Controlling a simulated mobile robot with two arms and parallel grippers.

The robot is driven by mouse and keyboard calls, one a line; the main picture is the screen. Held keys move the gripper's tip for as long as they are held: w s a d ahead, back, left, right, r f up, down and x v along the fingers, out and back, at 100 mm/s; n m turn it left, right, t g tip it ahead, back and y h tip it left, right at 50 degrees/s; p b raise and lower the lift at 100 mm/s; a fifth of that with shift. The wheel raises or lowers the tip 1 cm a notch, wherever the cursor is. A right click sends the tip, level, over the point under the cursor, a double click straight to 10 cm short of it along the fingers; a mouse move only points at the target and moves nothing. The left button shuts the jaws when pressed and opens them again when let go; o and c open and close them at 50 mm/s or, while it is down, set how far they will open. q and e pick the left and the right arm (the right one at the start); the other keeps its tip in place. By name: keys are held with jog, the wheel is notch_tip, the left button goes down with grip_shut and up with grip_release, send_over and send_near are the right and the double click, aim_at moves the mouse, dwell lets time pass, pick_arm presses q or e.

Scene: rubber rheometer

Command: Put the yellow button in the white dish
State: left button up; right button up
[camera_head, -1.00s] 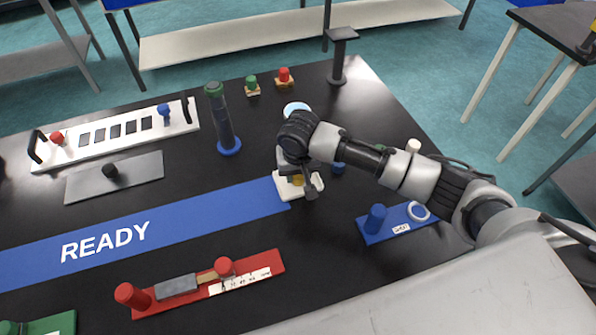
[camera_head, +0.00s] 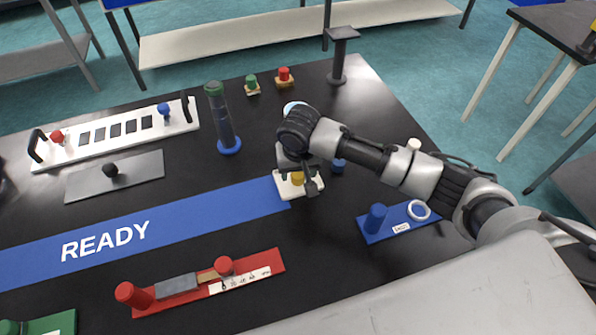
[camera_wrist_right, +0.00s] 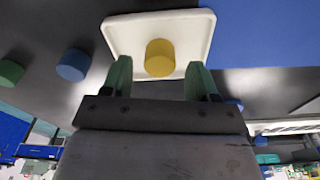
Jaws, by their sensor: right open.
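The yellow button (camera_head: 298,178) is a short cylinder standing on the white dish (camera_head: 315,184), a square tray at the right end of the blue READY strip. In the right wrist view the yellow button (camera_wrist_right: 159,57) sits within the rim of the white dish (camera_wrist_right: 120,30). My right gripper (camera_head: 298,184) is just above the dish. In the wrist view its two green-tipped fingers (camera_wrist_right: 160,78) are apart, with a gap on each side of the button. The arm hides part of the dish's far side in the head view. My left gripper is not in view.
A blue cylinder (camera_head: 338,166) stands close right of the dish. A blue base with a peg (camera_head: 376,218) is farther right. A red fixture (camera_head: 205,285) lies in front. Bare black table lies between.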

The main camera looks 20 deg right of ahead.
notch_tip(320, 180, up, 11)
jog(key=s, duration=0.1)
jog(key=shift+s+a, duration=0.15)
jog(key=shift+s, duration=0.05)
jog(key=shift+f, duration=0.15)
